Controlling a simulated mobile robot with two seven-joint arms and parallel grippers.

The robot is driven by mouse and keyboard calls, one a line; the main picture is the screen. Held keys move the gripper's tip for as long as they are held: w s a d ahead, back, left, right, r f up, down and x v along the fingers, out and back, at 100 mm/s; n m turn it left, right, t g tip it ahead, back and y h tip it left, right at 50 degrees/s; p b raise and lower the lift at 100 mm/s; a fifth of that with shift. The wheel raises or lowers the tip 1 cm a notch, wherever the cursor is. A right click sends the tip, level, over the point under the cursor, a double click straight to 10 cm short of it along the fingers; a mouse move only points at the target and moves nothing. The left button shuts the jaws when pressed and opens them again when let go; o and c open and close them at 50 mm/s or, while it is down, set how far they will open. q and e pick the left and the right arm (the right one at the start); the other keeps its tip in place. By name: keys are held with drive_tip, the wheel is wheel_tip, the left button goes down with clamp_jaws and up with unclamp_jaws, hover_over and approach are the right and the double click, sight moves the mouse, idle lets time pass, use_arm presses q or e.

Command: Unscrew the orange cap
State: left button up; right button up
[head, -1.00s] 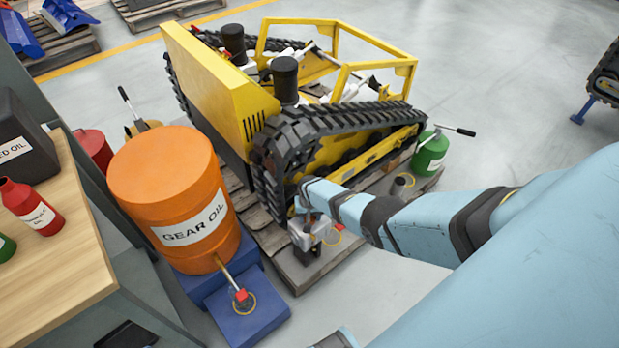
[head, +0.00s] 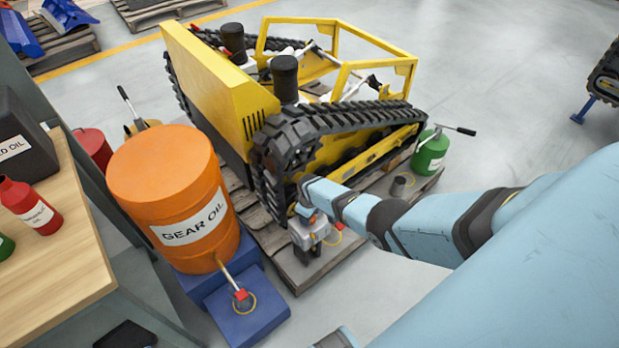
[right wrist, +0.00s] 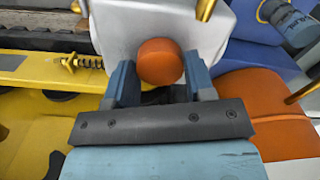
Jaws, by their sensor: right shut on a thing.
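The round orange cap (right wrist: 160,62) sits on a pale grey housing (right wrist: 205,32) in the right wrist view. My right gripper (right wrist: 160,78) is shut on the cap, one blue-grey finger on each side of it. In the head view my right gripper (head: 308,212) is at the front lower corner of the yellow tracked carrier (head: 215,95), beside its black track. The grey housing (head: 316,232) shows just below it there. The cap is hidden in the head view. My left gripper is not in view.
An orange gear oil drum (head: 165,175) stands on a blue base (head: 245,322) left of my gripper. A wooden pallet (head: 300,275) lies under the carrier. A green can (head: 432,155) stands at its right. A bench (head: 60,265) with bottles is at the left.

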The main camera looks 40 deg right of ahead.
drive_tip(key=n, duration=0.3)
drive_tip(key=shift+n, duration=0.4)
drive_tip(key=n, duration=0.3)
drive_tip(key=shift+f+n+b, duration=0.1)
drive_tip(key=shift+n+b, duration=0.3)
drive_tip(key=n, duration=0.6)
drive_tip(key=shift+b, duration=0.4)
drive_tip(key=o, duration=0.8)
